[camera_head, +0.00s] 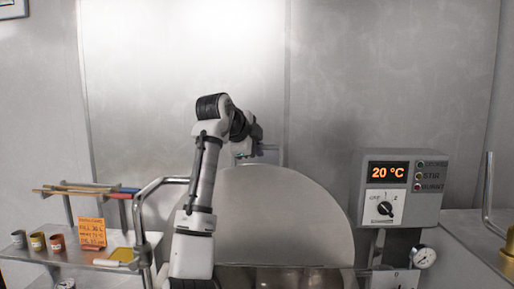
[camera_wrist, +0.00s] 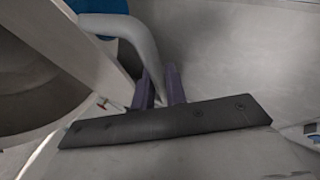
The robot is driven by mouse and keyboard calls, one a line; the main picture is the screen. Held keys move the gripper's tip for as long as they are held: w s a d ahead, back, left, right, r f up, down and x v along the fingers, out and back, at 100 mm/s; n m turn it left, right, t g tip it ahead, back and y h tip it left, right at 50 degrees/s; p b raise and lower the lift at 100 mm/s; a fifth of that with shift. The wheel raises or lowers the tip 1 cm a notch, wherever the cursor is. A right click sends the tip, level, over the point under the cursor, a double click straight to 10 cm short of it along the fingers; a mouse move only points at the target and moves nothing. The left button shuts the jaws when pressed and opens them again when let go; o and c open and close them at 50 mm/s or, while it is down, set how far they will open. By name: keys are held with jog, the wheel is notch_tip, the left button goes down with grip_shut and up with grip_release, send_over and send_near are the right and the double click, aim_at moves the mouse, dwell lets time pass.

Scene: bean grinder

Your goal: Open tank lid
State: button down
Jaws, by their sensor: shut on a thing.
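The tank lid (camera_head: 300,215) is a large round grey plate standing raised, close to upright, behind the tank (camera_head: 285,280). My gripper (camera_head: 258,155) is at the lid's upper edge in the head view, partly hidden by my arm. In the wrist view, the two fingers of my gripper (camera_wrist: 160,88) are shut on a pale curved bar, the lid handle (camera_wrist: 130,30). The handle's end is hidden between the fingers. A dark riveted strip (camera_wrist: 165,122) crosses in front of the fingers.
A control box (camera_head: 403,190) reading 20 °C stands at the right, with a gauge (camera_head: 423,257) below it. At the left, a shelf (camera_head: 85,257) holds small cups and an orange note (camera_head: 91,232). A bent metal rail (camera_head: 140,205) rises beside my arm.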

jog(key=shift+f, duration=0.15)
jog(key=c, duration=1.4)
grip_release()
jog(key=shift+w, duration=0.1)
jog(key=shift+c, duration=0.2)
jog(key=b+v, duration=0.4)
jog(key=v, duration=1)
